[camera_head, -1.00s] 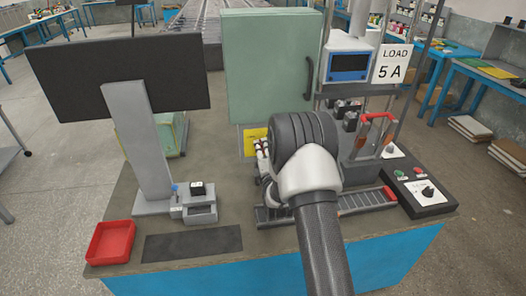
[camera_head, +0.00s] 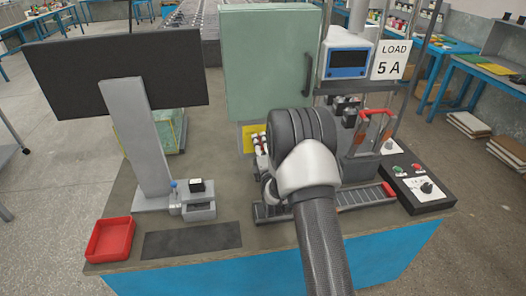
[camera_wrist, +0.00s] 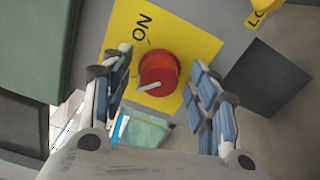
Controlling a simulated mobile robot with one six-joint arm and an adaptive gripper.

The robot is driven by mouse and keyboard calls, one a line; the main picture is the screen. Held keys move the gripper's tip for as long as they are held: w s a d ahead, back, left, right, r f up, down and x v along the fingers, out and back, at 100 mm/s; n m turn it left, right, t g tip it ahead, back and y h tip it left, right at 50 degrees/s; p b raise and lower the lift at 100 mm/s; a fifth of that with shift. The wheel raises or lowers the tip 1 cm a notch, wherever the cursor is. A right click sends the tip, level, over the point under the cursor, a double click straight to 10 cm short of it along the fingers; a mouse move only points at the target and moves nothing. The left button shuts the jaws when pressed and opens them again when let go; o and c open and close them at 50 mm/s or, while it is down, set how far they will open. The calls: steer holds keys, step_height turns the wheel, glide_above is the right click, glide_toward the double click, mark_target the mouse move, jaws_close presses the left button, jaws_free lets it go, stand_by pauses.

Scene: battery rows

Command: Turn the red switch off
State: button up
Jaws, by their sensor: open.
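The red switch (camera_wrist: 158,70) is a round red knob with a white pointer, on a yellow plate (camera_wrist: 192,38) marked ON, in the wrist view. The pointer extends toward the lower left of that picture, while ON stands at the knob's upper left. My gripper (camera_wrist: 163,62) is open, one finger on each side of the knob, with visible gaps in the picture. I cannot tell how far the fingertips are from the plate. In the head view, part of the yellow plate (camera_head: 247,133) shows left of my arm; the knob cannot be made out there.
A green cabinet (camera_head: 268,65) stands behind my arm. A monitor (camera_head: 120,75), a red tray (camera_head: 110,240) and a dark mat (camera_head: 192,241) are at left. A black control box (camera_head: 420,188) and a red-handled lever switch (camera_head: 376,113) are at right.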

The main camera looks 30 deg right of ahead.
steer(key=v, duration=1.2)
steer(key=shift+r, duration=0.1)
steer(key=s+a+r+m+g+y, duration=0.3)
steer(key=s+a+r+m+g, duration=0.25)
steer(key=a+r+m, duration=0.45)
steer(key=s+a+r+m+g, duration=0.1)
steer(key=s+a+m+g, duration=0.1)
steer(key=s, duration=0.7)
steer(key=s+a+r+m+g+y, duration=0.1)
steer(key=s+a+m+g, duration=0.1)
steer(key=s, duration=0.7)
steer(key=s+a+r+m+g+y, duration=0.1)
steer(key=s+a+r+m+g, duration=0.1)
steer(key=s, duration=0.7)
steer(key=shift+a+m+g, duration=0.2)
steer(key=shift+m+g, duration=0.4)
steer(key=shift+g, duration=0.05)
steer(key=shift+r, duration=0.1)
steer(key=shift+c, duration=0.5)
